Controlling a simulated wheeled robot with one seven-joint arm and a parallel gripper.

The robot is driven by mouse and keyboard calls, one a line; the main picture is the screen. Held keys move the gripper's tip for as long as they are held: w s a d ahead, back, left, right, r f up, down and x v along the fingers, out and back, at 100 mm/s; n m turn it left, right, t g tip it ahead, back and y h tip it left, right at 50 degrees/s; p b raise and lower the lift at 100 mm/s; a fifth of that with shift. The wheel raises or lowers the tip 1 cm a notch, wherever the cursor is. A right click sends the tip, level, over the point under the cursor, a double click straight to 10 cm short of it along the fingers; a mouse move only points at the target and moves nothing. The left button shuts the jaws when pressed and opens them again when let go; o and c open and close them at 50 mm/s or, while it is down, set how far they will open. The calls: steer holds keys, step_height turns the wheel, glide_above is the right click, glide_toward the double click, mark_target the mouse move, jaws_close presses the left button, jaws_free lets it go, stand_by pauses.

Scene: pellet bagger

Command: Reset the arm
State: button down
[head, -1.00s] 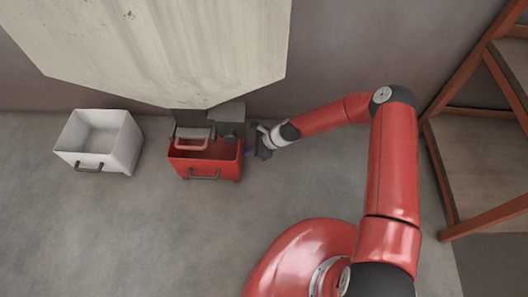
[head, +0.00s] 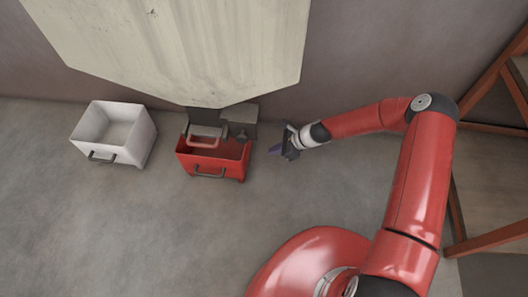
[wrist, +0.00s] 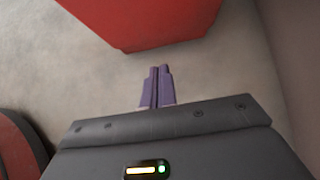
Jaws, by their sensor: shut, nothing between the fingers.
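My red arm reaches across the right of the head view toward the wall. My gripper (head: 273,150) is just right of the red bin, with a gap of bare floor between them. In the wrist view its purple fingers (wrist: 157,87) are together with nothing between them. The red bin (head: 212,168) has a dark front handle and stands under the pale hopper (head: 180,45). Part of the red bin (wrist: 140,22) also shows at the top of the wrist view.
A white bin (head: 113,135) with a dark handle stands on the floor to the left. A grey outlet unit (head: 238,118) with a red handle (head: 203,142) sits at the hopper's foot. A rust-coloured frame (head: 490,240) stands at the right. The front left floor is clear.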

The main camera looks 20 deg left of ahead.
steer(key=shift+p+v, duration=0.35)
steer(key=shift+v, duration=2.4)
steer(key=s+d+r+n+t+h+p, duration=0.1)
steer(key=d+r+n+h+p, duration=0.15)
steer(key=d+r, duration=0.6)
steer(key=s+d+r+n+t+h+p, duration=0.1)
steer(key=d+r+n+h, duration=0.2)
steer(key=r, duration=1)
steer(key=s+d+r+n+t+h+p, duration=0.15)
steer(key=d+r+n, duration=0.35)
steer(key=r, duration=0.5)
steer(key=s+d+r+n+t+h+p, duration=0.1)
steer(key=s+d+r+n+t, duration=0.1)
steer(key=s+d+r, duration=0.4)
steer(key=s+d+r+n+t+p, duration=0.2)
steer(key=s+d+r, duration=0.3)
steer(key=s+r, duration=0.6)
steer(key=shift+s+d+r+n+h, duration=0.3)
steer(key=shift+d+r+n+h, duration=0.1)
steer(key=shift+r, duration=0.45)
steer(key=shift+a, duration=0.1)
